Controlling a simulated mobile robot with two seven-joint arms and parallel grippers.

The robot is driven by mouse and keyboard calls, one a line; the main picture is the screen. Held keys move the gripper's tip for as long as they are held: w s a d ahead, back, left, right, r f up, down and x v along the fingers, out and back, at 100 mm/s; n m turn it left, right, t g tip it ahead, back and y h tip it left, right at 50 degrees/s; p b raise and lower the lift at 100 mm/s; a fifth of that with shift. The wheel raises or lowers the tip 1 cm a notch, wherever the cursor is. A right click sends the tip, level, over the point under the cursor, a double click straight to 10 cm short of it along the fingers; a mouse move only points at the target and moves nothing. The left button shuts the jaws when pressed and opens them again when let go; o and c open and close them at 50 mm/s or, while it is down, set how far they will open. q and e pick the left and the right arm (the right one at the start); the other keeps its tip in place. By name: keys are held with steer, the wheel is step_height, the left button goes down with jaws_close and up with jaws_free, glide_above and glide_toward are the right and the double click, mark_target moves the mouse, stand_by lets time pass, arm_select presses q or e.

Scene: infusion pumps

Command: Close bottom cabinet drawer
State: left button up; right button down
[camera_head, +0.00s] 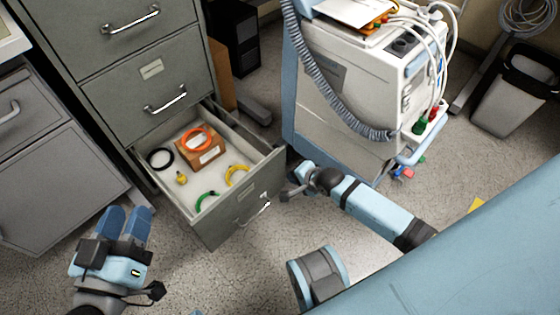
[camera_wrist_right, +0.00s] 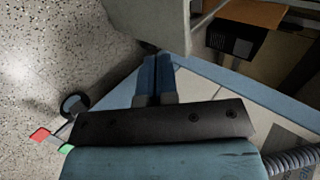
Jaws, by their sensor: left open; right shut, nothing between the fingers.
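The bottom drawer (camera_head: 228,222) of the grey cabinet (camera_head: 150,85) is pulled out, its front panel and handle (camera_head: 256,212) facing the lower right. My right gripper (camera_head: 304,171) is at the right of the drawer's front corner, with its fingers together and empty. In the right wrist view the shut fingers (camera_wrist_right: 154,82) point toward a grey panel (camera_wrist_right: 150,18) that looks like the drawer; I cannot tell whether they touch it. My left gripper (camera_head: 126,222) is open and empty, left of the drawer and apart from it.
The drawer holds a cardboard box (camera_head: 203,150) and several coloured rings. A white medical cart (camera_head: 340,95) with a grey hose stands close to the right. A grey side cabinet (camera_head: 60,185) is at the left. Speckled floor is clear in front of the drawer.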

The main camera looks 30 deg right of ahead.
mark_target(266, 166)
steer(key=b+x, duration=0.2)
steer(key=x, duration=0.1)
steer(key=b+x, duration=0.2)
steer(key=x, duration=0.2)
steer(key=w+r+b+x, duration=0.1)
steer(key=b+x, duration=0.1)
steer(key=x, duration=0.2)
steer(key=shift+a, duration=0.15)
steer(key=shift+w+a+b, duration=0.15)
steer(key=shift+w+b, duration=0.15)
steer(key=shift+b, duration=0.15)
arm_select(q)
steer(key=w+f+m, duration=0.1)
steer(key=m, duration=0.1)
steer(key=w+a+f+m, duration=0.1)
steer(key=shift+w+a+f+m+t, duration=0.2)
steer(key=shift+w+f+m+t, duration=0.05)
steer(key=shift+f+m+t, duration=0.15)
arm_select(e)
steer(key=shift+w+a+r, duration=0.15)
steer(key=shift+w+r, duration=0.05)
steer(key=shift+w, duration=0.2)
arm_select(q)
steer(key=shift+r+h, duration=0.15)
steer(key=shift+h, duration=0.15)
